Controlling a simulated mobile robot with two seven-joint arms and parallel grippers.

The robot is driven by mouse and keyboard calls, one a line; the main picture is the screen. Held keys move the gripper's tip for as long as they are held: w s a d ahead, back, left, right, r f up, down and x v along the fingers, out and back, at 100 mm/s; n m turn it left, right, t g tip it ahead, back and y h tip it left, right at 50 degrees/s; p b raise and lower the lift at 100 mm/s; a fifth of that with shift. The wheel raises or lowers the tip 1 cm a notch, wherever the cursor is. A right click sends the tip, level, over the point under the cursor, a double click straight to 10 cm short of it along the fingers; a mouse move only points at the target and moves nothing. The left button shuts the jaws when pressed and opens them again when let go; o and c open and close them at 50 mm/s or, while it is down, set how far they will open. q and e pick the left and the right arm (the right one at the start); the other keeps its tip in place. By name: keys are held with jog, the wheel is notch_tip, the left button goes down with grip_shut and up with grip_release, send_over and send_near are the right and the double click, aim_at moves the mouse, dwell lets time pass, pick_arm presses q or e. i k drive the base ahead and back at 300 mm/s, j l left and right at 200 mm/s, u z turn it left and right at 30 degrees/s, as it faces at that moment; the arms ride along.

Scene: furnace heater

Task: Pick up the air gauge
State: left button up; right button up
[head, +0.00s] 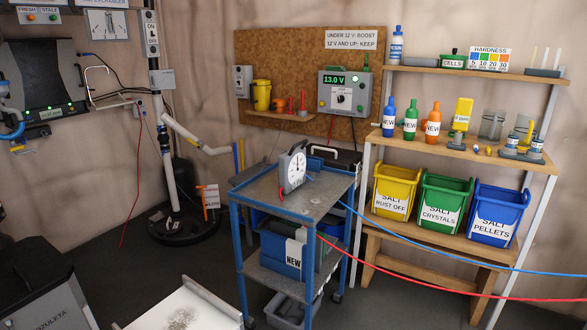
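A grey dial gauge with a round white face (296,169), which looks like the air gauge, stands upright on the top shelf of a blue-framed cart (325,198). Neither of my grippers is in view.
A blue hose (430,245) and a red hose (420,286) stretch from the cart to the right. A wooden shelf (450,143) with bottles and yellow (394,191), green (443,203) and blue bins stands at right. A white-topped surface (185,308) is in front.

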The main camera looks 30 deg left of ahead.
aim_at(292, 163)
jog(key=u, duration=1)
jog(key=i+l+u, duration=0.1)
jog(key=u, duration=0.3)
jog(key=i+l+u, duration=0.1)
jog(key=u, duration=0.3)
jog(key=l+u, duration=0.4)
jog(key=i+l+u, duration=0.1)
jog(key=l+u, duration=0.9)
jog(key=l, duration=0.7)
jog(key=k, duration=0.05)
